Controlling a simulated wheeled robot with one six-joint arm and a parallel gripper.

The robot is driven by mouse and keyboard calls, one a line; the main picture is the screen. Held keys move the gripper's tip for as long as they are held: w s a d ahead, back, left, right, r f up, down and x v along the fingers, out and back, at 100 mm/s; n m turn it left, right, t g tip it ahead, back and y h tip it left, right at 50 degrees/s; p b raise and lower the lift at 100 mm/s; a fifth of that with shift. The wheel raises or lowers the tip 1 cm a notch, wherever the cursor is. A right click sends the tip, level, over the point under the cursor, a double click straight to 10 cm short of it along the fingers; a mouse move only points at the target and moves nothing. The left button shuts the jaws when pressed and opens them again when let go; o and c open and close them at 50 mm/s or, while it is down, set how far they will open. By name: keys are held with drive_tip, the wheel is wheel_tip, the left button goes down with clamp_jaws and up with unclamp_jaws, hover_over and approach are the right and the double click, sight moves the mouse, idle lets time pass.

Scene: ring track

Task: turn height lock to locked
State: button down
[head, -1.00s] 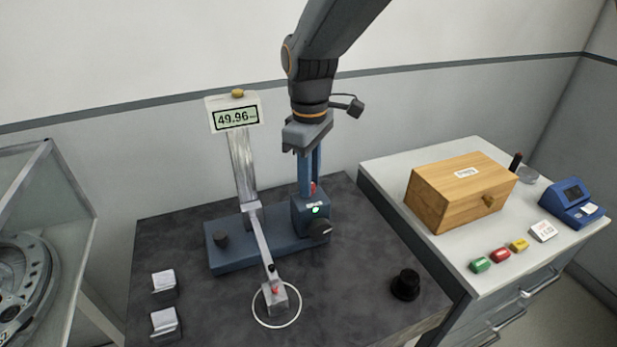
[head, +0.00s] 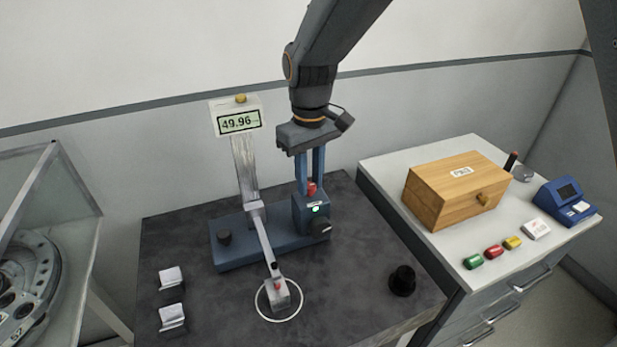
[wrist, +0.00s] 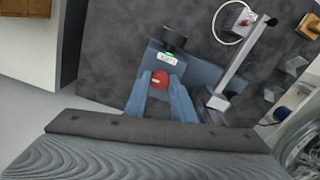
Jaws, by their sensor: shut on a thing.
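A blue height gauge base (head: 265,245) stands on the dark table. Its blue block (head: 311,215) has a lit green light, a small label, a black knob (head: 321,229) on its side and a red knob (head: 312,188) on top. My gripper (head: 312,183) points down over the block, shut on the red knob. In the wrist view the red knob (wrist: 159,80) with a white mark sits between the blue fingertips (wrist: 160,78).
A display reading 49.96 (head: 240,122) tops the grey column left of my gripper. The gauge arm reaches a grey block in a white ring (head: 278,318). A black round piece (head: 402,281) sits right. A wooden box (head: 457,188) stands on the side cabinet.

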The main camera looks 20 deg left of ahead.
sight(310, 186)
idle(0.3)
drive_tip(key=c, duration=1.5)
unclamp_jaws()
drive_tip(key=shift+r+b, duration=1.1)
drive_tip(key=shift+r, duration=2.8)
drive_tip(key=d+f+m, duration=0.3)
drive_tip(key=d, duration=0.8)
drive_tip(key=d+f+m, duration=0.3)
drive_tip(key=d, duration=0.8)
drive_tip(key=s+d+f+m, duration=0.1)
drive_tip(key=s+d+f, duration=0.1)
drive_tip(key=d, duration=0.3)
drive_tip(key=s+d+f+m+t, duration=0.1)
drive_tip(key=s+d+m, duration=0.1)
drive_tip(key=d, duration=0.3)
drive_tip(key=s+d+f+m, duration=0.1)
drive_tip(key=s+d+f, duration=0.1)
drive_tip(key=s+d, duration=0.2)
drive_tip(key=shift+s+d+f+m, duration=0.15)
drive_tip(key=shift+d+f+m, duration=0.25)
drive_tip(key=shift+d, duration=0.3)
